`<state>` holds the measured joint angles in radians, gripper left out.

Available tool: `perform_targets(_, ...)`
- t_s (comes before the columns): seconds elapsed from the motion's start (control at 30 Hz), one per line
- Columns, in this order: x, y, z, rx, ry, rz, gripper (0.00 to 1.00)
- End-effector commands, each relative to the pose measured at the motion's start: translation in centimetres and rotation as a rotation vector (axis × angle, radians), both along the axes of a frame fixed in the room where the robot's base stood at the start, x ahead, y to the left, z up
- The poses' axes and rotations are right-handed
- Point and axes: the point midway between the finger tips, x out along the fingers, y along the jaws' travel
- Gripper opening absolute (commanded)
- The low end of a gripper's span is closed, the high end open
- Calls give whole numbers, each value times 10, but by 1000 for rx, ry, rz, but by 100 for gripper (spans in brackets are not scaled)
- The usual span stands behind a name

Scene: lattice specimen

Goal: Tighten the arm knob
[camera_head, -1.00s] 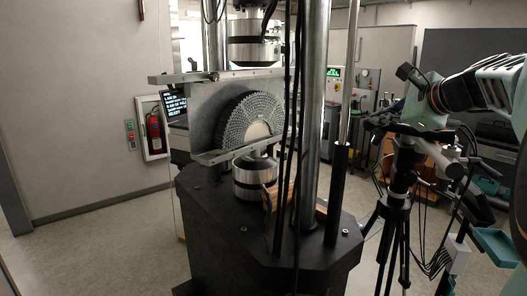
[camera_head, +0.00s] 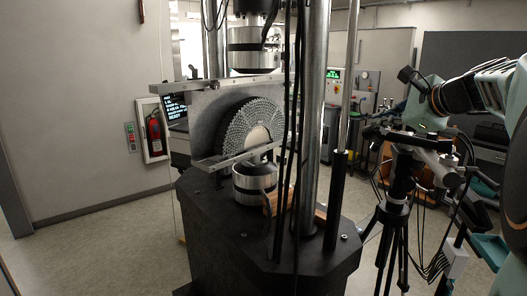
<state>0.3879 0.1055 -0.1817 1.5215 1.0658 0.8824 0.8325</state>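A black tripod (camera_head: 393,215) stands at the right, with a dark clamp-and-arm assembly (camera_head: 405,137) on top. The arm knob cannot be told apart among the small dark parts there. My arm reaches in from the right edge in teal, white and black. Its end, with my gripper (camera_head: 425,112), is beside and over the top of the tripod assembly. The fingers are small, dark and merged with the parts behind them. I cannot tell whether they touch a knob or how far apart they are.
A test machine with a black base (camera_head: 262,240) and steel columns (camera_head: 312,120) fills the middle, holding a half-round lattice specimen (camera_head: 247,125). Cables and a grey box (camera_head: 452,263) hang right of the tripod. A fire extinguisher (camera_head: 155,133) is on the left wall. Left floor is clear.

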Motion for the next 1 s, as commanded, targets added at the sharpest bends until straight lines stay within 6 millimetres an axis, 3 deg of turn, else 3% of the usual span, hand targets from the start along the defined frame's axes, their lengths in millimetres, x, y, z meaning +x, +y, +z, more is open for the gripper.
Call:
perform_targets(0.03,-1,-9,-1,-5,2,-15,0)
perform_targets(0.13,0,-9,-1,-5,2,-15,0)
perform_targets(0.77,1,-5,5,-5,2,-16,0)
perform_targets(1.0,-12,-5,13,-3,1,-11,0)
